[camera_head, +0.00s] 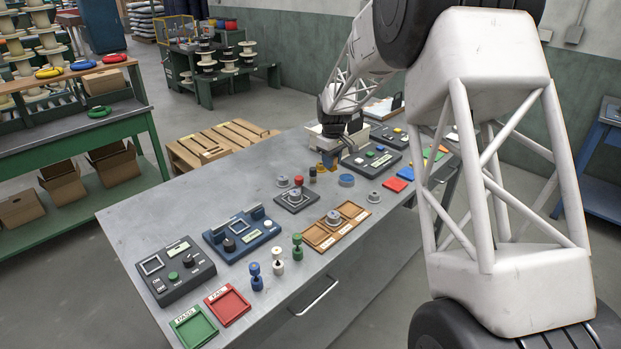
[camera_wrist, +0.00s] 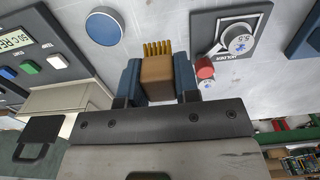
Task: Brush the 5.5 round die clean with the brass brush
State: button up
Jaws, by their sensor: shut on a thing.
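The 5.5 round die (camera_wrist: 240,42) is a grey disc marked 5.5, sitting in a dark plate labelled HOLDER (camera_wrist: 212,21). In the head view the holder (camera_head: 291,207) stands mid-bench with a grey die (camera_head: 294,193) on it. My gripper (camera_wrist: 158,88) has blue fingers shut on the brass brush (camera_wrist: 158,75), a brown block with yellow bristles pointing away from the palm. The brush is beside the die, to its left in the wrist view, and apart from it. In the head view my gripper (camera_head: 328,164) is behind and right of the holder.
A red-topped peg (camera_wrist: 205,70) stands close by the holder, between brush and die. A blue round pad (camera_wrist: 103,28) lies on the other side of the brush. A wooden tray (camera_head: 320,241) is right of the holder; a blue device (camera_head: 234,235) is left. Bare bench lies at back left.

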jog(key=s+a+r, duration=0.1)
jog(key=s+a, duration=0.2)
jog(key=a, duration=0.4)
jog(key=s+a+r, duration=0.1)
jog(key=s+a, duration=0.2)
jog(key=a, duration=0.3)
jog(key=shift+a+r, duration=0.2)
jog(key=shift+a, duration=0.2)
jog(key=shift+f, duration=0.1)
